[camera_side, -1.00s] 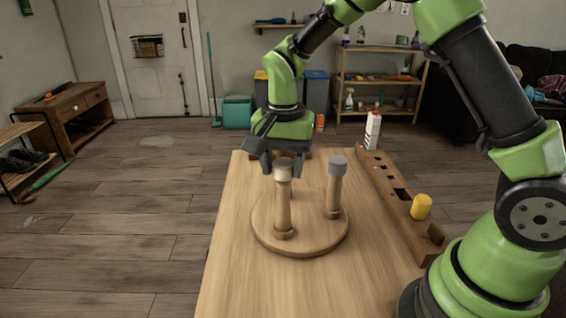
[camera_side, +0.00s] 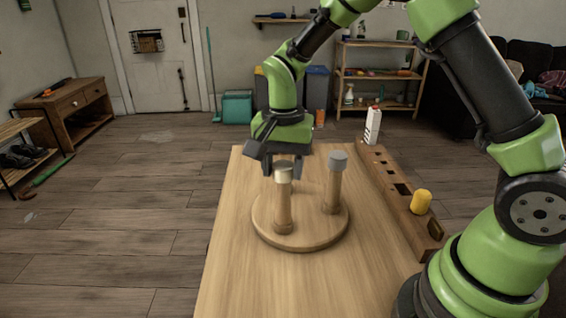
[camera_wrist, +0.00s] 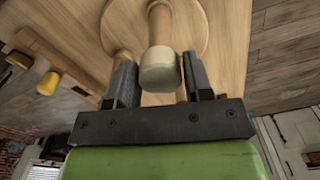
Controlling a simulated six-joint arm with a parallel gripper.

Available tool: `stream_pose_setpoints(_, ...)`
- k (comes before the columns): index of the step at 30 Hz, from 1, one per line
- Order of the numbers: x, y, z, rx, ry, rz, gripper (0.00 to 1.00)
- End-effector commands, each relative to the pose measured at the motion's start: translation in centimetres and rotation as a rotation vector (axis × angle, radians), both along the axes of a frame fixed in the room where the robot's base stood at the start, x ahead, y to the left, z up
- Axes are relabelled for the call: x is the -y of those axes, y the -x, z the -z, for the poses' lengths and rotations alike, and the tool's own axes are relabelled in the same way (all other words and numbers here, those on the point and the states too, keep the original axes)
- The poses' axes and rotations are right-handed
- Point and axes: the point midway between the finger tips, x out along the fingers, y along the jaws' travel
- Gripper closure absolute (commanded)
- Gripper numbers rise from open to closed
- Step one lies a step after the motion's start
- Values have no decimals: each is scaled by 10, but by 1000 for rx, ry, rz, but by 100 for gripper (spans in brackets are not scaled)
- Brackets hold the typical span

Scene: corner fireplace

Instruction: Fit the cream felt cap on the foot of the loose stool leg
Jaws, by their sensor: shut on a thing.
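A round wooden stool seat (camera_side: 300,240) lies on the table with two wooden legs standing up from it. The left leg (camera_side: 283,210) has the cream cap (camera_side: 283,173) at its top end; the cap also shows in the wrist view (camera_wrist: 160,70). No gap shows between cap and leg, but how deep the cap sits is hidden. The right leg (camera_side: 333,190) has a grey cap (camera_side: 338,160). My gripper (camera_side: 283,167) is above the left leg, pointing down, its fingers on both sides of the cream cap and shut on it.
A wooden rack with slots (camera_side: 394,188) runs along the table's right side, with a yellow cylinder (camera_side: 421,201) on it. A white carton (camera_side: 373,126) stands at the far right. The right leg is close to my gripper. The table (camera_side: 290,285) is clear in front.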

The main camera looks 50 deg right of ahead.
Motion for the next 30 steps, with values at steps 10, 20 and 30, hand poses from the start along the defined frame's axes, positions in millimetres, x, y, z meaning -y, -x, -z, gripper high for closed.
stream_pose_setpoints(10,0,0,6,-1,0,1,72)
stream_pose_setpoints(20,0,0,10,0,0,1,72)
stream_pose_setpoints(30,0,0,13,0,0,1,24)
